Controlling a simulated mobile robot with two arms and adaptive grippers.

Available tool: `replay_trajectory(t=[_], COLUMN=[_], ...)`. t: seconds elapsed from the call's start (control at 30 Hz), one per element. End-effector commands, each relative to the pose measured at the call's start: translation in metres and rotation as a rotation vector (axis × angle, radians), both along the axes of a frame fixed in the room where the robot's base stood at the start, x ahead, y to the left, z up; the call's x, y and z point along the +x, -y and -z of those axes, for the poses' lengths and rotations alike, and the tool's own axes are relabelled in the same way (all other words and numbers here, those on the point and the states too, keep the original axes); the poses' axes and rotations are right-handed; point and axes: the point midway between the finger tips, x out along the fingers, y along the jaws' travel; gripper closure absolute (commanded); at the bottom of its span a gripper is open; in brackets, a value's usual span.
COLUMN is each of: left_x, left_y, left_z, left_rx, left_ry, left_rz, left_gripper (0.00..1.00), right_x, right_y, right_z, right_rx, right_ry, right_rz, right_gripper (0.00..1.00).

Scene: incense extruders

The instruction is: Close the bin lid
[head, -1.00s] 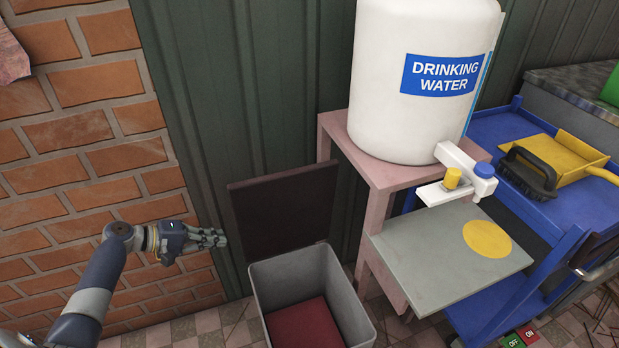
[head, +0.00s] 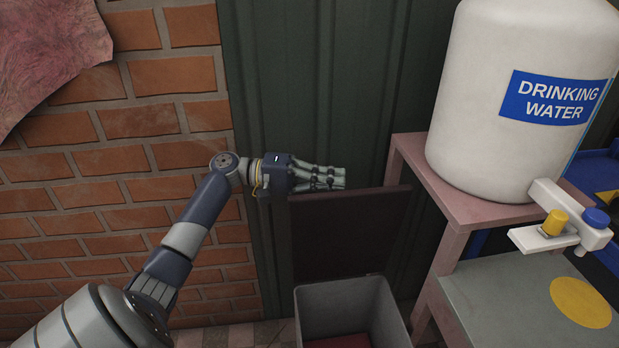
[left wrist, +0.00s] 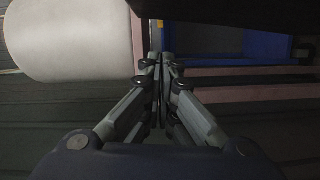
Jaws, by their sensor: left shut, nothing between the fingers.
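The grey bin (head: 350,308) stands on the floor at the lower middle of the head view. Its dark brown lid (head: 350,235) stands open and upright at the bin's back, near the green wall. My left gripper (head: 342,178) is shut and empty, at the lid's top edge in the picture. I cannot tell whether it touches the lid. In the left wrist view the closed fingers (left wrist: 161,62) point away from the camera, and a dark surface, perhaps the lid, crosses the top. My right gripper is not in view.
A pink stand (head: 412,165) with a white drinking water tank (head: 490,70) is right of the bin. A grey shelf with a yellow disc (head: 580,302) juts out in front. A brick wall (head: 130,190) is on the left, a green panel wall (head: 310,80) behind.

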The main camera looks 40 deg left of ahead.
Motion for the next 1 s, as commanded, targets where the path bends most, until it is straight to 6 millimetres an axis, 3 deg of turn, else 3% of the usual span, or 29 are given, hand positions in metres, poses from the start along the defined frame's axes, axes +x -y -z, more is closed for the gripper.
replay_trajectory(t=[0.03,0.3,1.0], left_x=[0.007,-0.014,-0.021], left_y=[0.010,0.032,0.044], left_z=[-0.001,0.004,0.004], left_rx=[0.000,0.001,0.012], left_ry=[0.003,-0.001,0.010], left_rz=[0.002,0.000,0.000], left_gripper=[1.00,1.00,1.00], right_x=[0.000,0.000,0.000], right_y=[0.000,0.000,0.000], right_z=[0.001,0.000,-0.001], right_rx=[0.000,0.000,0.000], right_ry=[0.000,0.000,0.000], right_rz=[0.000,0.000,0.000], right_gripper=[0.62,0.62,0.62])
